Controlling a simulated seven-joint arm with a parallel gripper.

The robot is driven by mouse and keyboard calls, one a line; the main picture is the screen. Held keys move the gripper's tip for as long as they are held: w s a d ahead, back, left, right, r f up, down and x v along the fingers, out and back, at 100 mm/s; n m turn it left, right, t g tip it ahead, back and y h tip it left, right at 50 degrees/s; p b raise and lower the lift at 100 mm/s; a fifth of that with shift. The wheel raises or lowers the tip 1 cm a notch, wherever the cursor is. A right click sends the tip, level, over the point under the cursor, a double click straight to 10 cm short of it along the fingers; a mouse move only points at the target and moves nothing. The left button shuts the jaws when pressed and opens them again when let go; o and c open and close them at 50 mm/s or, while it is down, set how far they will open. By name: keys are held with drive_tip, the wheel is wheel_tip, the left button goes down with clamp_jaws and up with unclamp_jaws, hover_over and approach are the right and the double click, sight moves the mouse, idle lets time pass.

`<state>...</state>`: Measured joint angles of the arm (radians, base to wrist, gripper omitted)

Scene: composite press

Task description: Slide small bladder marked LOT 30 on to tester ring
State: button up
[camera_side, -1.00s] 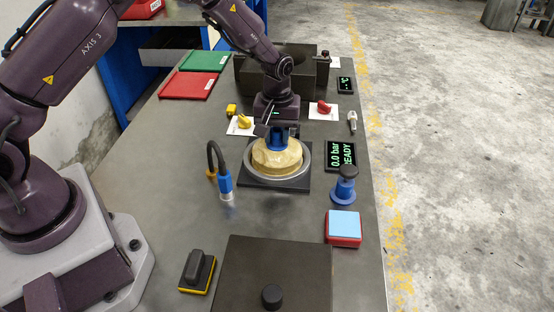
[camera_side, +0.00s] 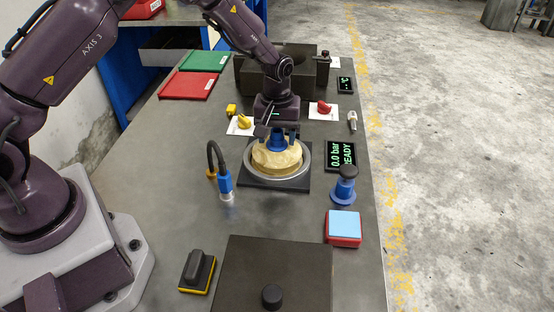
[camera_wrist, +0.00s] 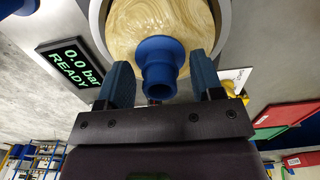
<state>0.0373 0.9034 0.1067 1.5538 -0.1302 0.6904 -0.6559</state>
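A tan, wood-grained rounded body (camera_side: 277,160), which looks like the bladder, sits inside the round grey tester ring (camera_side: 300,174) on a dark square plate. A blue flanged neck (camera_side: 277,143) stands upright at its centre. No LOT 30 marking is legible. My gripper (camera_side: 277,133) is open right above, its fingers spread on either side of the blue neck. In the wrist view my gripper (camera_wrist: 163,82) shows a gap on both sides of the neck (camera_wrist: 158,62); the tan body (camera_wrist: 150,20) and pale ring rim (camera_wrist: 97,20) lie beyond.
A blue hose plug (camera_side: 225,185) stands left of the ring. A dark lidded box (camera_side: 275,265) is in front.

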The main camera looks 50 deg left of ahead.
wheel_tip(320, 180, up, 12)
drive_tip(key=s+r+m+t, duration=0.2)
drive_tip(key=s+r, duration=0.3)
drive_tip(key=s, duration=0.4)
drive_tip(key=s+d+r+m+t, duration=0.1)
drive_tip(key=s+r+m, duration=0.3)
drive_tip(key=s, duration=0.4)
drive_tip(key=s+r+m+t, duration=0.2)
drive_tip(key=s+r+m, duration=0.1)
drive_tip(key=s+r, duration=0.4)
drive_tip(key=s, duration=0.2)
drive_tip(key=shift+s+d+t, duration=0.3)
drive_tip(key=shift+s+d, duration=0.05)
drive_tip(key=shift+d, duration=0.05)
